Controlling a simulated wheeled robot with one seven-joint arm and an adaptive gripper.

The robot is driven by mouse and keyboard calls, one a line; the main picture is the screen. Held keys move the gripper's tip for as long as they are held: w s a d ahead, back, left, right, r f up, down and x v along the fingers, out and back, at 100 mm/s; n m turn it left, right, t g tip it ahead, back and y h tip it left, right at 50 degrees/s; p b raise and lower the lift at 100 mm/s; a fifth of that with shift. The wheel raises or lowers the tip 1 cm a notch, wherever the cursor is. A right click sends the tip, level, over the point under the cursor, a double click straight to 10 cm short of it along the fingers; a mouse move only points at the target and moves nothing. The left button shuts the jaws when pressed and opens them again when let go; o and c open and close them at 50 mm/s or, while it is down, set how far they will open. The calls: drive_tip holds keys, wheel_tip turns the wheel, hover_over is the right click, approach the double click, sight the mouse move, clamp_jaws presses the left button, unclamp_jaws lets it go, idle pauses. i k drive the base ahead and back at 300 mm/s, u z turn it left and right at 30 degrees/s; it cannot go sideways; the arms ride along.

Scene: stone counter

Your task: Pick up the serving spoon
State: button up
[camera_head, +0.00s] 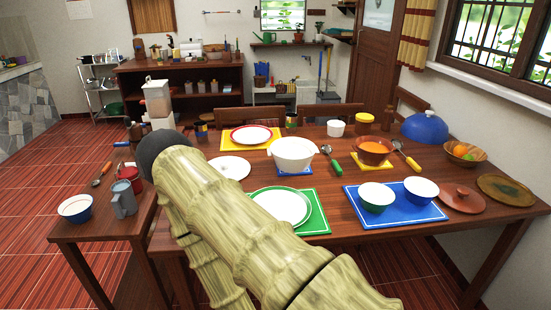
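Three spoon-like utensils show, and I cannot tell which one is the serving spoon. A spoon with a green handle (336,167) lies on the wooden table right of the white pot. A spoon with a yellow handle (411,162) lies right of the orange-filled bowl. A smaller utensil with an orange-brown handle (105,170) lies on the side table at the left. My arm, with a bamboo-like surface, crosses the lower middle and hides part of the tables. My gripper is not visible, so its fingers and any contact cannot be seen.
The wooden table (350,244) holds a white pot (293,154), an orange-filled bowl (373,151), two bowls on a blue mat (402,218), and a blue dome (424,127). The side table (95,232) holds a bowl, a grey mug (123,204) and a red canister. Chairs stand behind.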

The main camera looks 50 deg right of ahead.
sight(326, 149)
drive_tip(key=u, duration=0.6)
drive_tip(key=i, duration=1.15)
drive_tip(key=z, duration=2.15)
